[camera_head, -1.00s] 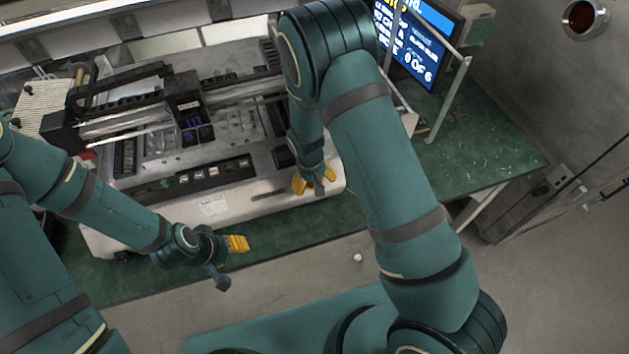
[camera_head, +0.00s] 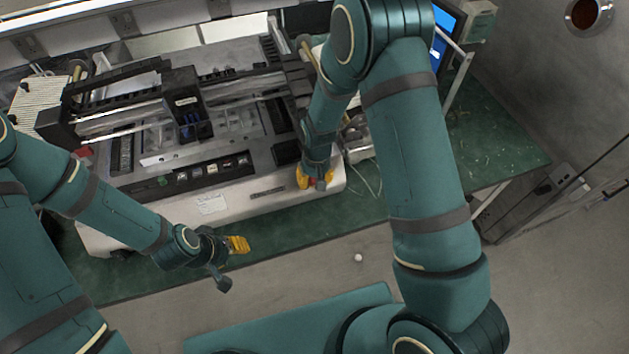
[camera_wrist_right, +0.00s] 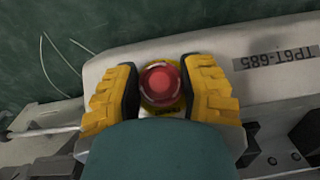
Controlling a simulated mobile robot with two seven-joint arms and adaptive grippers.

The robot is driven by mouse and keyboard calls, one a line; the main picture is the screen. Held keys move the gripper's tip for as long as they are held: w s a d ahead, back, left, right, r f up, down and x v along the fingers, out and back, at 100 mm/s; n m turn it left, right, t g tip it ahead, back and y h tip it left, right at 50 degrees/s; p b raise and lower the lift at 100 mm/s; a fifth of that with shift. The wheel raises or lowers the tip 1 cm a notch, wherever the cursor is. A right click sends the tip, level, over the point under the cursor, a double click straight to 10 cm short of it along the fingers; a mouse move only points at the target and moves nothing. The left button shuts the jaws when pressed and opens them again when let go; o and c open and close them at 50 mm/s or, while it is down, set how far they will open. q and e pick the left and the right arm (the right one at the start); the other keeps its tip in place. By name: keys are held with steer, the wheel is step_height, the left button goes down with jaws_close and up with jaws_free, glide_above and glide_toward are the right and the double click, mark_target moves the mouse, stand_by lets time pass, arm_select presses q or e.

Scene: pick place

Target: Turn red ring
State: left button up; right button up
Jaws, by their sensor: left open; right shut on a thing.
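The red ring (camera_wrist_right: 160,84) is a round red knob with a yellow surround, on the front right corner of the white machine. My right gripper (camera_head: 315,180) is over that corner. In the right wrist view its yellow fingers (camera_wrist_right: 162,90) flank the ring on both sides, and it is shut on it. In the head view the ring is mostly hidden by the fingers, with a little red showing. My left gripper (camera_head: 238,245) is open and empty, in front of the machine's front edge and away from the ring.
The white machine (camera_head: 245,195) with black rails and a button row stands on a green table (camera_head: 500,160). A thin cable (camera_head: 368,180) lies right of the machine. A screen (camera_head: 446,25) is partly hidden behind my right arm.

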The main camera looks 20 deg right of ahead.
steer(key=m+y+b, duration=0.2)
steer(key=b, duration=0.1)
steer(key=m+y+b, duration=0.1)
steer(key=shift+d+f+y+b, duration=0.1)
steer(key=shift+f+y+b, duration=0.15)
steer(key=shift+y+b, duration=0.1)
steer(key=shift+s+r+m+t+y+b, duration=0.15)
steer(key=shift+m+t+y+b, duration=0.3)
steer(key=shift+b, duration=0.3)
steer(key=o, duration=1.2)
steer(key=shift+r, duration=0.1)
steer(key=v, duration=1.1)
steer(key=shift+d+r, duration=0.15)
steer(key=shift+r, duration=0.25)
